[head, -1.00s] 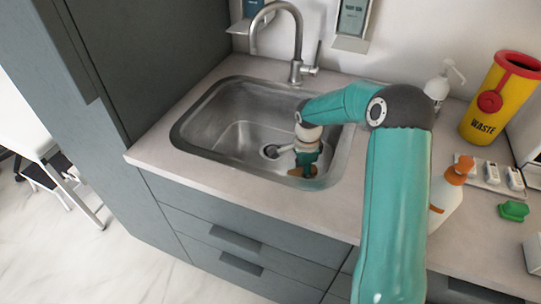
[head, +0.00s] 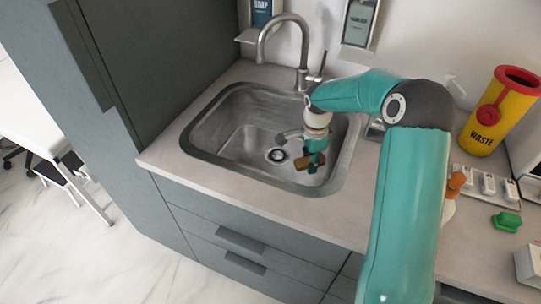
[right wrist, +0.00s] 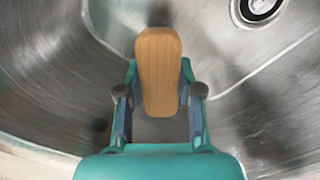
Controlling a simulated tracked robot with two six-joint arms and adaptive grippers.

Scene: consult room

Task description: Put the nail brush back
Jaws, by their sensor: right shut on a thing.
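The nail brush, a brown wooden oblong (head: 303,163), is between the fingers of my right gripper (head: 313,160), over the right part of the steel sink (head: 196,148). In the right wrist view my right gripper (right wrist: 160,98) is shut on the brush (right wrist: 158,70), whose smooth wooden back faces the camera. Its bristles are hidden. The sink wall and the drain (right wrist: 258,8) lie beyond it. Whether the brush touches the sink floor is hard to tell. My left gripper is not in view.
A tap (head: 302,55) arches behind the sink. A soap dispenser (head: 360,22) hangs on the wall. A yellow waste bin (head: 497,112), an orange-topped bottle (head: 455,184) partly hidden by my arm, and a green object (head: 507,221) stand right. The counter in front of the sink is clear.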

